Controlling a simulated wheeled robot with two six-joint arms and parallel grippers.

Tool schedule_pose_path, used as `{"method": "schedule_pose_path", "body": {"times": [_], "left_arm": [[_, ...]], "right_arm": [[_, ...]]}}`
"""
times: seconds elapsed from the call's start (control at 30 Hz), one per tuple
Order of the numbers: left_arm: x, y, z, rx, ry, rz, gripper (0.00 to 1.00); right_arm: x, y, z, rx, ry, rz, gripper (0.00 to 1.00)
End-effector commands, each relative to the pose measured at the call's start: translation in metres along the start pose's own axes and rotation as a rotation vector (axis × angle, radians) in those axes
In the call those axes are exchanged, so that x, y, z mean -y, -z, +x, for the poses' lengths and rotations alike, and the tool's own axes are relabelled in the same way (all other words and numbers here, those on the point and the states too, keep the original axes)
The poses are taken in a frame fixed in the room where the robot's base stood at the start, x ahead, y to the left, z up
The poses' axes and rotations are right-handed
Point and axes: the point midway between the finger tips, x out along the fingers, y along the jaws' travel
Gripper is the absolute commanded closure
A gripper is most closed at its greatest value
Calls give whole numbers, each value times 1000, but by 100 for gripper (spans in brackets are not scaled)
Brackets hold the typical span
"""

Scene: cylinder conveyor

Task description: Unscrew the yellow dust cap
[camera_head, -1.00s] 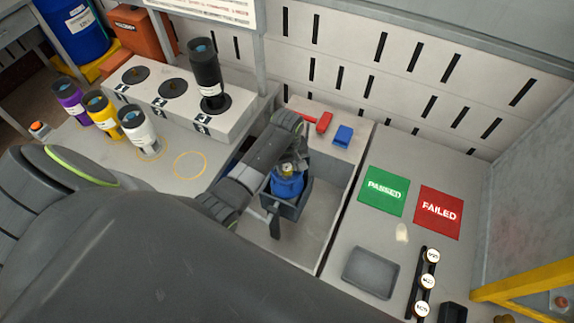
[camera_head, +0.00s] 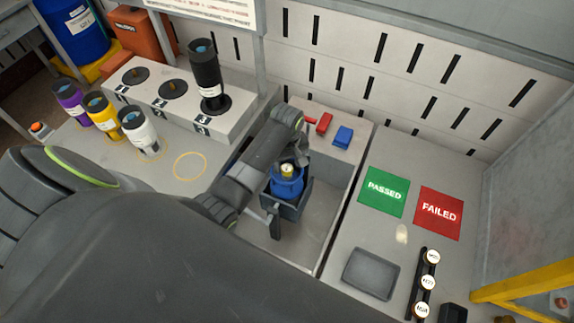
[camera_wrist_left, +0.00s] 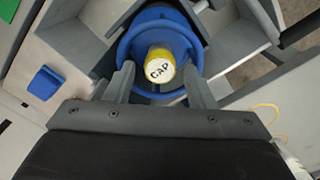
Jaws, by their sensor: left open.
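The yellow dust cap (camera_head: 287,169) sits on top of a blue cylinder (camera_head: 287,188), which stands in a dark square holder (camera_head: 270,205) inside the recessed bay. In the left wrist view the cap (camera_wrist_left: 160,66) shows its white face marked "CAP", with the blue ring (camera_wrist_left: 128,48) around it. My left gripper (camera_wrist_left: 160,82) is open, with one finger on either side of the cap and a gap to it. In the head view my left arm reaches in beside the holder, and the fingers are mostly hidden. My right gripper is not in view.
A red item (camera_head: 324,123) and a blue item (camera_head: 343,136) lie on the bay's back ledge. Green PASSED (camera_head: 384,191) and red FAILED (camera_head: 438,213) pads and a grey tray (camera_head: 371,273) are at right. A black cylinder (camera_head: 205,75) stands in the rack at left.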

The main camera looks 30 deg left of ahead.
Motion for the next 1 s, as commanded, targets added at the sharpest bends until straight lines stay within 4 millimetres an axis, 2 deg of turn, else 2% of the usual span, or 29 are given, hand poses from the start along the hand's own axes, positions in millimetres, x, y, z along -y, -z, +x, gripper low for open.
{"method": "schedule_pose_path", "body": {"times": [0.17,0.6,1.0], "left_arm": [[0,0,-4,0,0,45,50],[0,0,-4,0,0,495,50],[0,0,-4,0,0,541,50]], "right_arm": [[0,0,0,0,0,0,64],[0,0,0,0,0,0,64],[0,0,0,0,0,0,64]]}}
